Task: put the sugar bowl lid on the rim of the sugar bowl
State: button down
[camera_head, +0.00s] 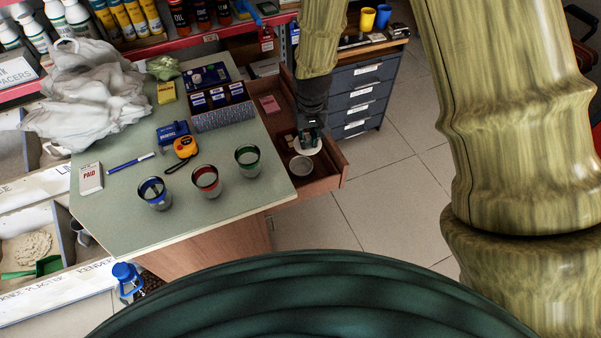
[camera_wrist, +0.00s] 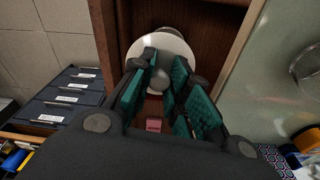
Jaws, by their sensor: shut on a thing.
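The white sugar bowl lid (camera_head: 306,150) is a round disc under my gripper (camera_head: 309,132), over the open drawer. In the wrist view my gripper (camera_wrist: 166,82) is shut on the lid's knob, and the white lid (camera_wrist: 176,46) spreads out beyond the fingertips. The sugar bowl (camera_head: 301,168) is a round, greyish bowl in the drawer, just nearer the camera than the lid. In the wrist view only a small part of what seems to be the bowl shows past the lid's far edge. The gap between lid and bowl cannot be judged.
The wooden drawer (camera_head: 324,183) is pulled out beside the green-topped counter (camera_head: 225,196). Its walls stand close around the bowl. Several cups stand near the counter edge, including a green-rimmed cup (camera_head: 248,160). A drawer cabinet (camera_head: 364,92) stands behind. Open floor lies to the right.

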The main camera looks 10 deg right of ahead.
jog(key=shift+w+a+f+b, duration=0.35)
jog(key=shift+w+f+b, duration=0.15)
jog(key=shift+f+b, duration=0.2)
jog(key=shift+w+a+f+b, duration=0.35)
jog(key=shift+w+f+b, duration=0.15)
jog(key=shift+b, duration=0.25)
send_over(301, 172)
jog(key=shift+d+f, duration=0.1)
jog(key=shift+f, duration=4.8)
jog(key=shift+f, duration=0.35)
jog(key=c, duration=1.3)
grip_release()
jog(key=shift+c, duration=0.2)
jog(key=shift+s+r, duration=0.2)
jog(key=shift+r, duration=1.9)
jog(key=shift+s+r, duration=0.25)
jog(key=shift+r, duration=1.9)
jog(key=shift+s+r, duration=0.2)
jog(key=shift+r, duration=1.9)
